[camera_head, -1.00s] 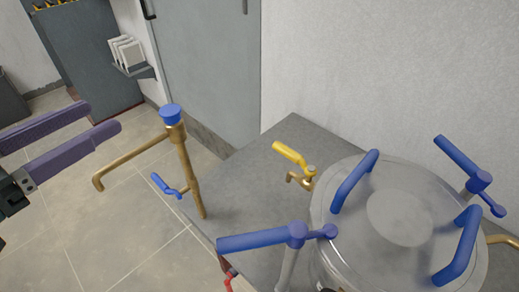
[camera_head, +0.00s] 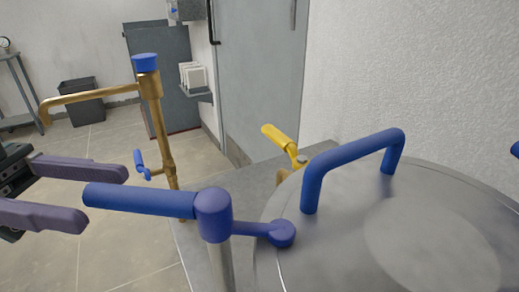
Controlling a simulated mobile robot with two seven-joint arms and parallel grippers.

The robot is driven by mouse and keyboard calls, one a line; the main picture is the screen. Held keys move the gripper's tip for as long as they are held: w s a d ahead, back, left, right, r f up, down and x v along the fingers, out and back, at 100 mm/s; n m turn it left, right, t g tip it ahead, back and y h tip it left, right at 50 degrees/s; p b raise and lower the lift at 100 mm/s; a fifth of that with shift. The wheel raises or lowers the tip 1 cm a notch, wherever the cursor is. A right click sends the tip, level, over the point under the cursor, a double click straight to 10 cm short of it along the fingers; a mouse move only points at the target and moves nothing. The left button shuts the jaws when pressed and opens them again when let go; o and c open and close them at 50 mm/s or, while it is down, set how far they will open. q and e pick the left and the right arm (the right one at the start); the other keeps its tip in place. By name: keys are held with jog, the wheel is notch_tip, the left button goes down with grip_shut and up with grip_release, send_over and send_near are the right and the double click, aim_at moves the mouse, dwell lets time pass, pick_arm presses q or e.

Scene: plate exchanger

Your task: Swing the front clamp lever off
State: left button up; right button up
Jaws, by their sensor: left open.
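The front clamp lever (camera_head: 142,199) is a blue handle on an upright metal post (camera_head: 221,264). Its long grip points left, and its short arm reaches right, with its round pad (camera_head: 281,234) over the rim of the round metal lid (camera_head: 330,255). My left gripper (camera_head: 106,195) comes in from the left with two purple fingers. It is open, and its fingertips show around the free end of the lever grip. I cannot tell whether they touch it. My right gripper is not in view.
A blue arched handle (camera_head: 350,160) stands on the lid. A yellow-handled valve (camera_head: 279,137) is behind it. A brass pipe with a blue cap (camera_head: 146,64) and a small blue valve handle (camera_head: 141,163) rises behind the lever. A wall bounds the right.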

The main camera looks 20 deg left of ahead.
aim_at(195, 206)
pick_arm(q)
jog(key=p+x, duration=0.1)
jog(key=x, duration=0.6)
grip_shut()
dwell(0.3)
dwell(1.0)
